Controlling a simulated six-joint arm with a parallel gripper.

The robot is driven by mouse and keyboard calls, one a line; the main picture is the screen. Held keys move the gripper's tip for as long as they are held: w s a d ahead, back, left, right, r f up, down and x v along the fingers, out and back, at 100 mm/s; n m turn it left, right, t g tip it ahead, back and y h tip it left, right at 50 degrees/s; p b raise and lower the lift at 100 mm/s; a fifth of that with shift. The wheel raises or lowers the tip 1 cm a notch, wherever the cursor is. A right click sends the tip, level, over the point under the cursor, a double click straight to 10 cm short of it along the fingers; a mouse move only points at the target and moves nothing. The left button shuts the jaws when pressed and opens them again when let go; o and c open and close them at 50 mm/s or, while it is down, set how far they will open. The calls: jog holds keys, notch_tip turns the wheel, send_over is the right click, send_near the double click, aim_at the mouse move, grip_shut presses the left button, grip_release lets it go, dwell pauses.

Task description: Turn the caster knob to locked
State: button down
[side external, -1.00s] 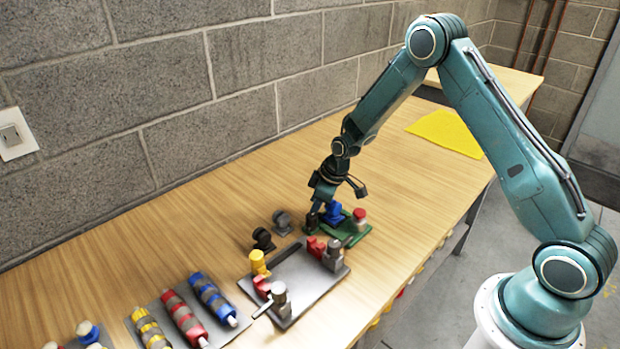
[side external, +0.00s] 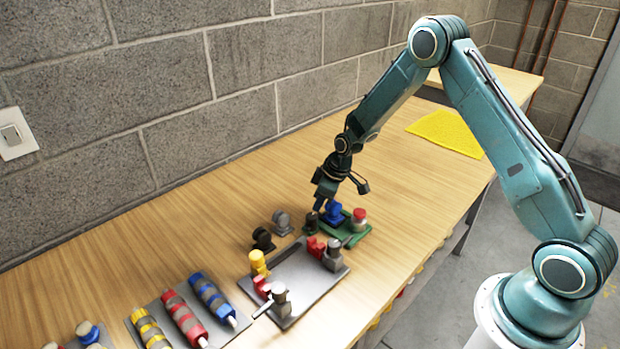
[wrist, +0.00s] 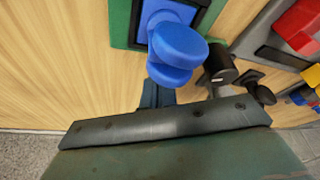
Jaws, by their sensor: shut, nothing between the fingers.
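In the side view, a green base (side external: 357,238) carries a blue knob (side external: 333,211) and a red-and-white knob (side external: 359,216). A small black knob (side external: 312,219) stands at its left end. The wrist view shows the blue knob (wrist: 178,45) large and the black knob (wrist: 221,66), with a pale mark on it, just right of it. I cannot tell for sure which one is the caster knob, or read its setting. My gripper (side external: 319,207) is shut and empty, just above the black knob and left of the blue one. Whether it touches is unclear.
A grey plate (side external: 300,278) with red, yellow and grey fittings lies in front. Striped yellow, red (side external: 184,318) and blue rollers lie at front left. A yellow mat (side external: 447,131) lies at the back right; the table between is clear.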

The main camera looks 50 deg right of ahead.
aim_at(312, 216)
jog(key=shift+r, duration=0.1)
jog(key=shift+a+v, duration=0.15)
jog(key=shift+v, duration=2.3)
jog(key=shift+a+v, duration=0.15)
jog(key=shift+v, duration=2.35)
jog(key=c, duration=1.5)
grip_release()
jog(key=shift+s+a, duration=0.1)
jog(key=o, duration=0.3)
jog(key=shift+a+r+n, duration=0.1)
jog(key=shift+a+n, duration=0.05)
jog(key=shift+n, duration=0.15)
jog(key=shift+o, duration=0.4)
jog(key=a+r+n+g+h, duration=0.1)
jog(key=a+r+n+g, duration=0.1)
jog(key=a+n, duration=0.3)
jog(key=shift+w+a+r+g+h, duration=0.2)
jog(key=shift+w+r+g+h, duration=0.15)
jog(key=shift+r, duration=0.5)
jog(key=shift+s+a+r+n+g, duration=0.2)
jog(key=shift+a+r+n+g, duration=0.15)
jog(key=shift+a+r+n, duration=0.1)
jog(key=shift+f, duration=0.1)
notch_tip(312, 216, down, 14)
jog(key=shift+r, duration=0.15)
